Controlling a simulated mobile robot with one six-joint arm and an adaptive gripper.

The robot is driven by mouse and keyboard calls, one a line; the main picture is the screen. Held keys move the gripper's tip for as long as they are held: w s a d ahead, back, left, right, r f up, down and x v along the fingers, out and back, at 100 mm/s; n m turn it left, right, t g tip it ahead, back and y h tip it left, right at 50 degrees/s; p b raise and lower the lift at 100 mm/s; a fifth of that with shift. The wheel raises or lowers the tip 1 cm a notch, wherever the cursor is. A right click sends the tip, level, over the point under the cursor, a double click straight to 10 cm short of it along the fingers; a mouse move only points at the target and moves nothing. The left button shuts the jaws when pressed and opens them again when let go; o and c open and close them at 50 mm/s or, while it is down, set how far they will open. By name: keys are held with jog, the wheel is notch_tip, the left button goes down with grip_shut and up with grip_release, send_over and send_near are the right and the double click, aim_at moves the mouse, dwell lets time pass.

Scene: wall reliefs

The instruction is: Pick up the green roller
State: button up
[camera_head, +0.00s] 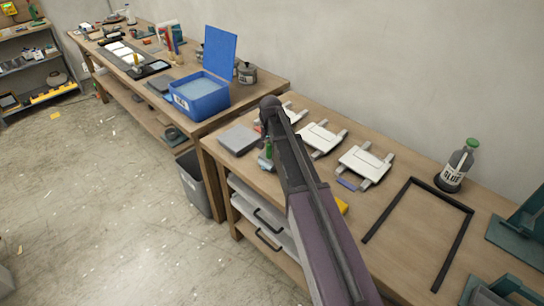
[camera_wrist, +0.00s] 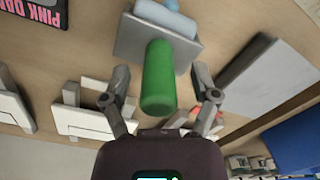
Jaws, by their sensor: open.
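The green roller (camera_wrist: 158,78) is a plain green cylinder in the wrist view, lying between the two fingers of my gripper (camera_wrist: 161,86). The gripper is open, with visible gaps between each finger and the roller. The roller's far end is beside a grey plate (camera_wrist: 130,38) with a light blue part at its edge. In the head view a small piece of the green roller (camera_head: 268,147) shows left of my arm on the right-hand bench. My arm hides most of the gripper there.
White framed panels (camera_head: 320,137) lie on the bench (camera_head: 400,205) right of my arm. A flat grey block (camera_head: 238,139) is to the left. A glue bottle (camera_head: 458,165) and a dark open frame (camera_head: 412,183) are further right. A blue box (camera_head: 199,97) stands on the other bench.

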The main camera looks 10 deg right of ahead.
dwell(0.4)
grip_shut()
jog(key=shift+r, duration=0.15)
notch_tip(320, 180, up, 3)
jog(key=p, duration=0.3)
jog(key=s+a+r+p, duration=0.1)
jog(key=s+a+p, duration=0.1)
jog(key=s+a, duration=0.7)
jog(key=s, duration=0.3)
jog(key=shift+s+a+r, duration=0.35)
jog(key=shift+a+r, duration=0.05)
